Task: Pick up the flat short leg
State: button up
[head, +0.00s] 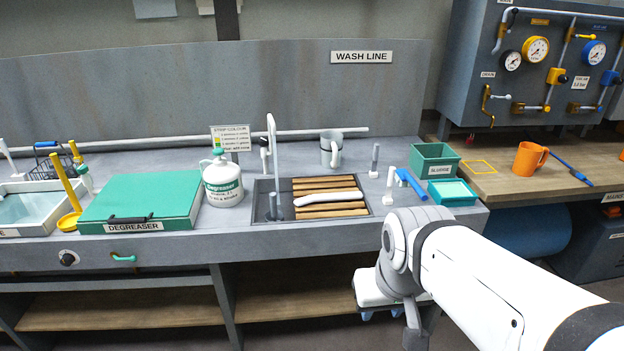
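A white, slightly curved long piece (328,198) lies across the wooden slats of the sink. It is the only thing here that looks like a leg, but I cannot tell whether it is the flat short leg. The sink (262,205) is set into the grey counter, with a tap (272,150) rising at its left. My gripper (414,334) hangs below the counter's front edge, to the right of and lower than the sink, apart from the white piece. Its fingers are partly cut off, so its opening is unclear.
A blue-handled tool (411,183) and green boxes (434,160) are at the right. The counter's front edge lies between gripper and sink.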

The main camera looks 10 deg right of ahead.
aim_at(306, 200)
jog(key=z, duration=0.05)
jog(key=i, duration=1.65)
jog(key=u, duration=0.05)
